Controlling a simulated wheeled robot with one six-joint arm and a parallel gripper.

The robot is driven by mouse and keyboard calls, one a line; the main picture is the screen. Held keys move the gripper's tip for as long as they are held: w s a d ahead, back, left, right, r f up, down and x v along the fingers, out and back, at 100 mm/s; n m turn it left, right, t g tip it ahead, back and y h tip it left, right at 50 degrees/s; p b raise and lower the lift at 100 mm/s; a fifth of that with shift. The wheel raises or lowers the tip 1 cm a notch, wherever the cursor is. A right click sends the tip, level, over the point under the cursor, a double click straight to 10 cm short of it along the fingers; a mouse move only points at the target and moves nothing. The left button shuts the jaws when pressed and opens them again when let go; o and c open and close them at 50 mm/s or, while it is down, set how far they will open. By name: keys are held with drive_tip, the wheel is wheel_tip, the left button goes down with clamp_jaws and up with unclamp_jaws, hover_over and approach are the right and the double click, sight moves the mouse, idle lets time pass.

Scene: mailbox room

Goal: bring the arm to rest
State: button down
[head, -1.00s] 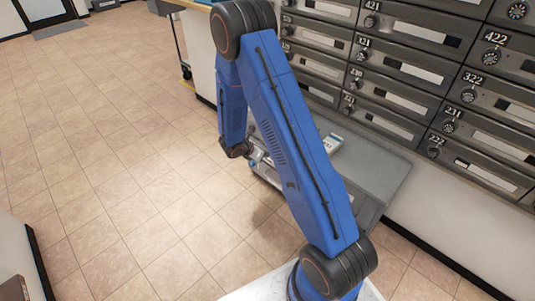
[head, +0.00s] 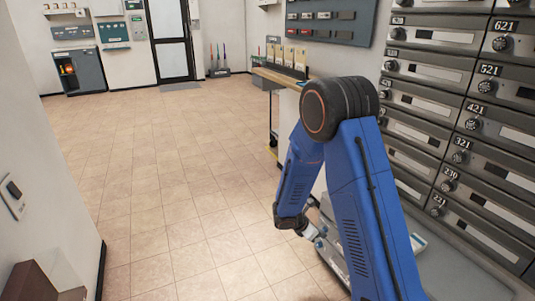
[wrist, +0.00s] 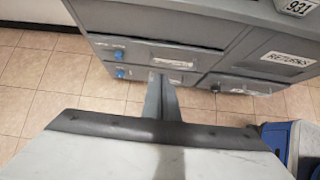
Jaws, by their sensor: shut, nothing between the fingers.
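My blue arm (head: 365,200) is folded with its elbow high at the centre right of the head view. Its forearm hangs down to the left, and the wrist (head: 310,232) is low beside the mailbox wall. My gripper (wrist: 160,90) shows in the wrist view as two grey fingers together, shut and empty. The fingers point toward a grey drawer cabinet (wrist: 150,50); I cannot tell how far apart they are. The fingertips are not clear in the head view.
Numbered mailboxes (head: 440,76) fill the right side, close to my arm. A wooden-topped counter (head: 283,78) stands behind the elbow. A grey ledge (head: 450,270) runs below the mailboxes. The tiled floor (head: 170,170) is open at left, up to a door (head: 170,38).

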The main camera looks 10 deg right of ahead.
drive_tip(key=s+d+r+m+g+y, duration=0.1)
drive_tip(key=s+d+r+m, duration=0.1)
drive_tip(key=s+r+m, duration=0.6)
drive_tip(key=s+d+r+m+y, duration=0.1)
drive_tip(key=s+r+m, duration=0.35)
drive_tip(key=r, duration=0.85)
drive_tip(key=s+a+r+m+t+y, duration=0.1)
drive_tip(key=s+a+r+m+y, duration=0.1)
drive_tip(key=s, duration=0.6)
drive_tip(key=s+a+r+m+t+y, duration=0.1)
drive_tip(key=s+r+m, duration=0.3)
drive_tip(key=s, duration=0.4)
drive_tip(key=s+a+r+m+t+y, duration=0.1)
drive_tip(key=s+a+r+m+y, duration=0.2)
drive_tip(key=s+r, duration=0.2)
drive_tip(key=s, duration=0.3)
drive_tip(key=shift+a+r+y, duration=0.2)
drive_tip(key=shift+a+y, duration=0.1)
drive_tip(key=shift+a, duration=0.1)
drive_tip(key=shift+d, duration=0.1)
